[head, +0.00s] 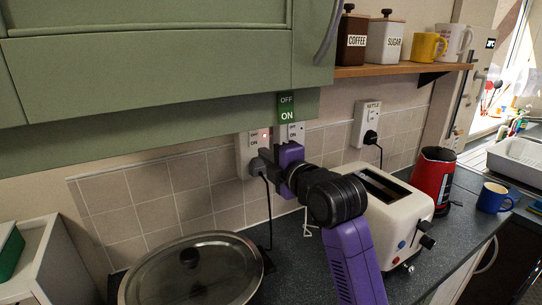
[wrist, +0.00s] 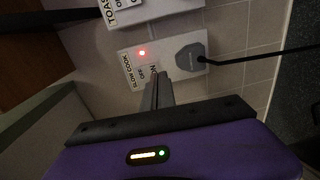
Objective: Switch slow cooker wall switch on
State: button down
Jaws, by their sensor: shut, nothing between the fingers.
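The slow cooker wall switch (wrist: 136,66) is on a white plate labelled "SLOW COOKER" in the wrist view. A red light on it glows, and a dark plug (wrist: 191,58) sits in its socket. In the head view the plate (head: 243,153) is on the tiled wall, left of my purple gripper (head: 268,157). My gripper's fingers (wrist: 157,78) are shut and empty, with their tips at the switch plate beside the ON/OFF lettering. The fingers hide part of the plate, and I cannot tell whether they touch it. The slow cooker (head: 190,275) stands on the counter below.
A second plate (wrist: 150,10), labelled as the toaster's, is beside it. The kettle plate (head: 366,122) is further right. A green cabinet (head: 150,75) hangs over the switches. The white toaster (head: 390,215), red kettle (head: 433,175) and blue mug (head: 493,198) stand to the right.

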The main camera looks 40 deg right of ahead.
jog(key=f+b+v, duration=0.2)
jog(key=v, duration=0.7)
jog(key=shift+s, duration=0.5)
jog(key=shift+a, duration=0.15)
